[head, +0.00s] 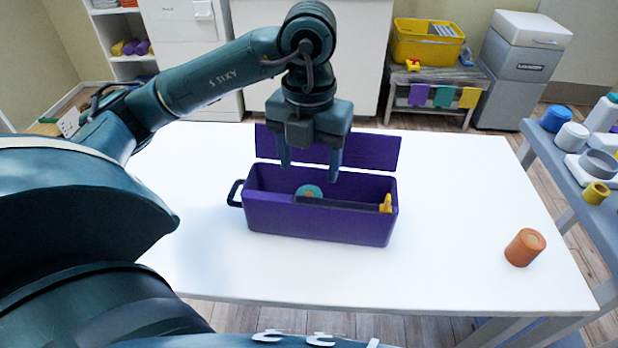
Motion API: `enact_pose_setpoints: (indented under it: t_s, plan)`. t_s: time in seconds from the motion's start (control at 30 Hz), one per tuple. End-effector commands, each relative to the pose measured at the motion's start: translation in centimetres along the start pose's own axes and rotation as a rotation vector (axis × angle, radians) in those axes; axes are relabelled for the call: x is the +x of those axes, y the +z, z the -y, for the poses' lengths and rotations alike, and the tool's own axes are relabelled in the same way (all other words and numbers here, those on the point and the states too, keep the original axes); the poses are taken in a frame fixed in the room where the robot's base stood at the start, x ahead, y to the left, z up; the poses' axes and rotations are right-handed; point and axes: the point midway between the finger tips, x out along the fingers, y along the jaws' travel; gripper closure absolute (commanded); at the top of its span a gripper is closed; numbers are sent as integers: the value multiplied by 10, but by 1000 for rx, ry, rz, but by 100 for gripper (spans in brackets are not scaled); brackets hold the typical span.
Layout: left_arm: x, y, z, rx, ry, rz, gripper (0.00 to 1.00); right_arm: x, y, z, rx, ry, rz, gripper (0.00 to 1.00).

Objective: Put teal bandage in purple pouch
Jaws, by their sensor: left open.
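The purple pouch (318,221) stands open on the white table, with its lid (378,152) raised at the back. The teal bandage (309,191) shows as a round teal roll with an orange centre, inside the pouch left of middle, its lower part hidden by the front wall. My left gripper (310,170) is above the pouch, fingers pointing down and apart, with nothing between them. The fingertips are close above or behind the bandage; the exact gap is hard to tell. My right gripper is not in view.
A yellow piece (386,204) is at the pouch's right end, and a dark handle (235,194) sticks out left. A grey side table (571,170) holds several rolls and containers.

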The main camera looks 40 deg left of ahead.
Motion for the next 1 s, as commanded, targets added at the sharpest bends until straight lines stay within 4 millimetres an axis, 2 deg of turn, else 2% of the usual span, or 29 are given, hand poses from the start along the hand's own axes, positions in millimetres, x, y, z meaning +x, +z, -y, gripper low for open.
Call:
enact_pose_setpoints:
  t_s: [0.1,0.27,1.0]
  plan:
    - [-24,1,0,0,0,4,38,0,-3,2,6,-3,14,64]
    - [-36,0,0,0,0,1,38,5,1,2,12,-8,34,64]
    - [-37,0,0,0,1,-1,38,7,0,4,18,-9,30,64]
